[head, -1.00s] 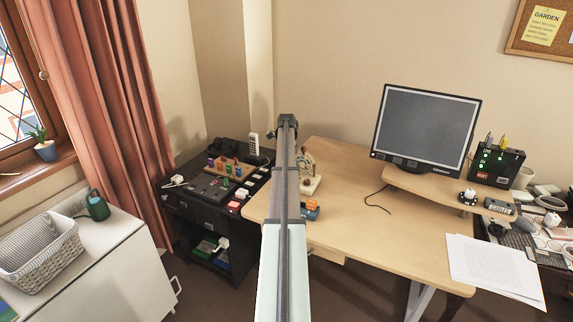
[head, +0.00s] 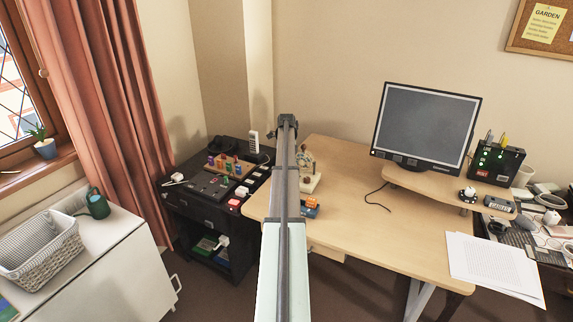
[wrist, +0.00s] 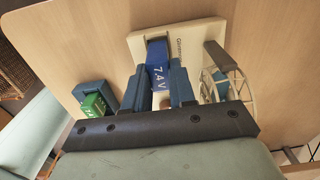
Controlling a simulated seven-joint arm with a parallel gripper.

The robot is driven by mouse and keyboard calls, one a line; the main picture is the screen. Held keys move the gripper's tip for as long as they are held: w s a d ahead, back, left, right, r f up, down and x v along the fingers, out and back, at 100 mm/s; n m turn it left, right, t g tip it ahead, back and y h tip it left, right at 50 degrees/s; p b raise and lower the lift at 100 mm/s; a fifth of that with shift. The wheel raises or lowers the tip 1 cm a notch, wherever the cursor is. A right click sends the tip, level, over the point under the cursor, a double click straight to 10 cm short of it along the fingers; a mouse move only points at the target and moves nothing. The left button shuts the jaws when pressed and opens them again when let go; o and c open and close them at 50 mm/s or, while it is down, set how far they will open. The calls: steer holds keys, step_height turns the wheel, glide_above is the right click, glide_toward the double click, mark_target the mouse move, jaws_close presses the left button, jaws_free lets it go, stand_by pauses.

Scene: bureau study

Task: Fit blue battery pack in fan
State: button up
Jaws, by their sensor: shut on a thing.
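The blue battery pack (wrist: 158,66), marked 7.4 V, is between the two dark blue-grey fingers of my gripper (wrist: 160,88) in the wrist view. My gripper is shut on it. The pack lies over the cream base (wrist: 190,36) of the fan. I cannot tell whether the pack is seated or held just above. The fan's round wire cage (wrist: 222,85) is right of the fingers. In the head view the fan (head: 309,174) is partly hidden behind my arm, which also hides my gripper and the blue pack.
An orange and blue item (head: 311,207) is near the desk's left front edge. The monitor (head: 424,124) stands farther right. The middle of the desk (head: 400,222) is clear.

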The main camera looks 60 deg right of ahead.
steer(key=shift+f, duration=1.2)
stand_by(0.3)
steer(key=o, duration=1)
steer(key=shift+o, duration=0.4)
steer(key=shift+o, duration=0.8)
steer(key=shift+r, duration=3.5)
